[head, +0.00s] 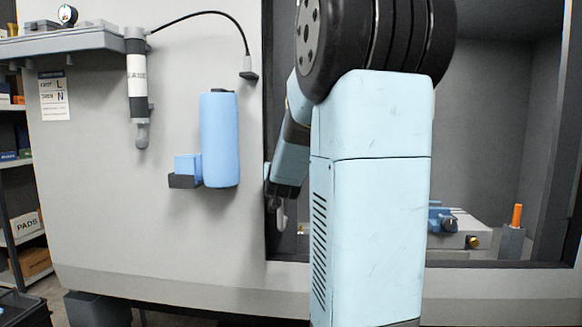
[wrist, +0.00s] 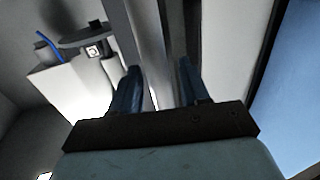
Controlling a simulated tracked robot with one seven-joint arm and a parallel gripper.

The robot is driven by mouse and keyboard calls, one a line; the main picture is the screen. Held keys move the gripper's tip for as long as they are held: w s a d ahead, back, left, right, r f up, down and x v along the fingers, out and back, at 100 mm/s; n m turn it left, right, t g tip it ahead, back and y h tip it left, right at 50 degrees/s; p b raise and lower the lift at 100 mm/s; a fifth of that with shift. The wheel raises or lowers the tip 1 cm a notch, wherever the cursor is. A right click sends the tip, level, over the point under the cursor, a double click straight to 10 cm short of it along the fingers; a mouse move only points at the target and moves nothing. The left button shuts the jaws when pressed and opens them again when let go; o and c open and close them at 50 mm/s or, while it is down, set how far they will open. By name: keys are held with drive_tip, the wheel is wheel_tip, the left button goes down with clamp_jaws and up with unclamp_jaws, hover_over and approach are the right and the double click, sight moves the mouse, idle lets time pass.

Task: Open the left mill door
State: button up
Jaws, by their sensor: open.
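The mill's front (head: 90,215) is a pale grey panel with a large dark-framed opening or window. My arm hides much of its left half, so I cannot tell how far the left door stands open. My gripper (head: 274,190) is at the left edge of the dark frame, partly hidden. A light grey bar (head: 283,215), which looks like the door handle, shows just below it. In the wrist view, my gripper (wrist: 157,78) is open, with its two blue fingers either side of a long grey bar (wrist: 150,35). I cannot tell whether either finger touches it.
A blue cylinder (head: 220,140) and small blue box (head: 187,167) are mounted on the panel left of my gripper. A hose-fed unit (head: 137,85) hangs beside a grey shelf (head: 70,42). A vise (head: 445,222) and orange-topped holder (head: 513,240) show at right.

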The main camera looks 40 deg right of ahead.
drive_tip(key=v, duration=1.3)
drive_tip(key=shift+s+a, duration=0.25)
drive_tip(key=shift+s, duration=0.05)
drive_tip(key=s+a+f+n+g+y, duration=0.2)
drive_tip(key=s+a+f+y, duration=0.15)
drive_tip(key=a, duration=0.35)
drive_tip(key=s+a+f+n+g+y, duration=0.2)
drive_tip(key=a+y, duration=0.3)
drive_tip(key=a, duration=0.2)
drive_tip(key=s+a+f+n+g, duration=0.1)
drive_tip(key=s+a+f+g, duration=0.1)
drive_tip(key=s, duration=0.5)
drive_tip(key=s+a+f+n+g, duration=0.1)
drive_tip(key=s+a+f+g, duration=0.1)
drive_tip(key=s, duration=0.6)
drive_tip(key=shift+a+f+g, duration=0.3)
drive_tip(key=shift+a+g, duration=0.25)
drive_tip(key=shift+g, duration=0.45)
drive_tip(key=shift+y, duration=0.25)
